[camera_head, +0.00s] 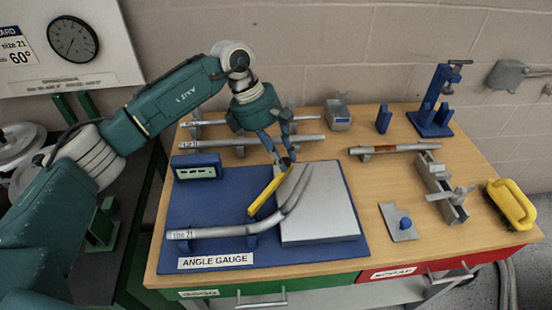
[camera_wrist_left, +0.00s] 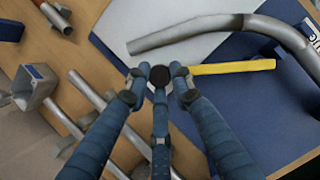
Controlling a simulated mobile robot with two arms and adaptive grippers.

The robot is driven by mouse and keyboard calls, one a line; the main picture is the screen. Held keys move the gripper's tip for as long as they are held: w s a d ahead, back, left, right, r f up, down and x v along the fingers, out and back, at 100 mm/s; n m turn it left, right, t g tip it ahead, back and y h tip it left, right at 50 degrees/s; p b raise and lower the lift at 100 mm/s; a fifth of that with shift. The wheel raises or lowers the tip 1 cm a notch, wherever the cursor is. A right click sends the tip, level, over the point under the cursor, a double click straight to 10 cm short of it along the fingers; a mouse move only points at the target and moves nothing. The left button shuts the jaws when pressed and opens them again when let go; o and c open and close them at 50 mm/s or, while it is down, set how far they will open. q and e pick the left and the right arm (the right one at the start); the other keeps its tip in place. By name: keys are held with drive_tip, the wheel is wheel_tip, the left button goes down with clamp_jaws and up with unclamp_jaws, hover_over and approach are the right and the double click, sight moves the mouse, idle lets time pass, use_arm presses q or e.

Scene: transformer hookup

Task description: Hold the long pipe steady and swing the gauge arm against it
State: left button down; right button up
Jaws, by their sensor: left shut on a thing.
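The grey bent pipe (camera_head: 225,231), marked "size 21", lies on blue rests on the blue angle gauge board (camera_head: 345,257). Its bent leg points up and right over a light grey plate (camera_head: 325,220). The yellow gauge arm (camera_head: 266,194) lies left of that leg, with a gap between them. My left gripper (camera_head: 286,163) is shut on the dark knob at the arm's far end. In the left wrist view its fingers close around the knob (camera_wrist_left: 180,78), with the yellow arm (camera_wrist_left: 232,67) running right and the pipe (camera_wrist_left: 205,32) apart from it. My right gripper is out of view.
A blue readout box (camera_head: 197,167) stands at the board's back left. Several straight pipes (camera_head: 265,141) lie on racks behind. At right are a metal vise (camera_head: 440,187), a blue stand (camera_head: 432,117) and a yellow-handled brush (camera_head: 512,204). The wooden table between is partly clear.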

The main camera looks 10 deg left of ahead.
use_arm(q)
drive_tip(key=shift+w+d+r, duration=0.1)
drive_tip(key=shift+d+r, duration=0.1)
drive_tip(key=shift+r, duration=0.05)
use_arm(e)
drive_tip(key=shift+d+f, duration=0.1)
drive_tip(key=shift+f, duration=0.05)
use_arm(q)
drive_tip(key=c, duration=1.6)
unclamp_jaws()
drive_tip(key=shift+o, duration=0.4)
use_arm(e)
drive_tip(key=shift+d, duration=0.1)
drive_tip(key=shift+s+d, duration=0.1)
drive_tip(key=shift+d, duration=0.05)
use_arm(q)
drive_tip(key=v, duration=1.2)
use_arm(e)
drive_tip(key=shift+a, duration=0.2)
